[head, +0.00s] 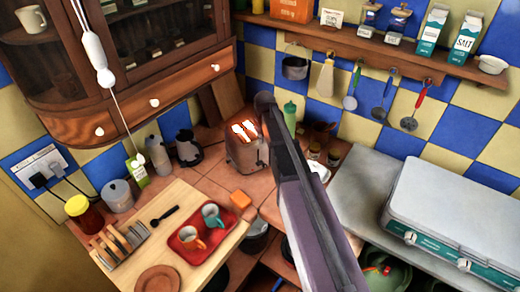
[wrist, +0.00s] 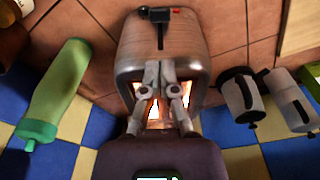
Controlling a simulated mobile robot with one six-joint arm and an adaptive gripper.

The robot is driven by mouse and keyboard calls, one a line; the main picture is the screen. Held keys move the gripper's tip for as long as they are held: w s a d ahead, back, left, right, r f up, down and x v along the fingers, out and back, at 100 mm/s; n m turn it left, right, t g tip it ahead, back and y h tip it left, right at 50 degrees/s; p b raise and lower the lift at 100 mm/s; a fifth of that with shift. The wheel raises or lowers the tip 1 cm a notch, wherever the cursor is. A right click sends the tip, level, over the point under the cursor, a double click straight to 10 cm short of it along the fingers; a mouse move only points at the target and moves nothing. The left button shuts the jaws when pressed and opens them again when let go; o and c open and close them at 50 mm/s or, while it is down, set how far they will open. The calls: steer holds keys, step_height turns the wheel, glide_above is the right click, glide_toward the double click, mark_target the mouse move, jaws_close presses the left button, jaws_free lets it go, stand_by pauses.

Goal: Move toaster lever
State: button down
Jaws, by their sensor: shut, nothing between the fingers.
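The toaster (head: 243,157) is a metal box standing on the tiled counter in the corner, with bright glowing slots on top. In the wrist view the toaster (wrist: 190,58) fills the upper middle. Its dark lever (wrist: 159,15) is at the top of a vertical track on the end face, beside a small red button. My gripper (wrist: 160,66) is shut and empty. Its fingers overlap the toaster body in the picture, below the lever track and apart from the lever. I cannot tell if they touch the toaster. In the head view my arm hides the fingers.
A green bottle (head: 290,116) stands behind my arm; it also shows in the wrist view (wrist: 62,92). A red tray (head: 176,243) with two cups lies on the wooden board. A shelf (head: 340,42) runs above.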

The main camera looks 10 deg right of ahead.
steer(key=s+d+f+m+b, duration=0.1)
steer(key=s+f+m+b, duration=0.1)
steer(key=s, duration=1)
steer(key=s+d+f+m+g+b, duration=0.1)
steer(key=s+f+m+b, duration=0.1)
steer(key=s, duration=1)
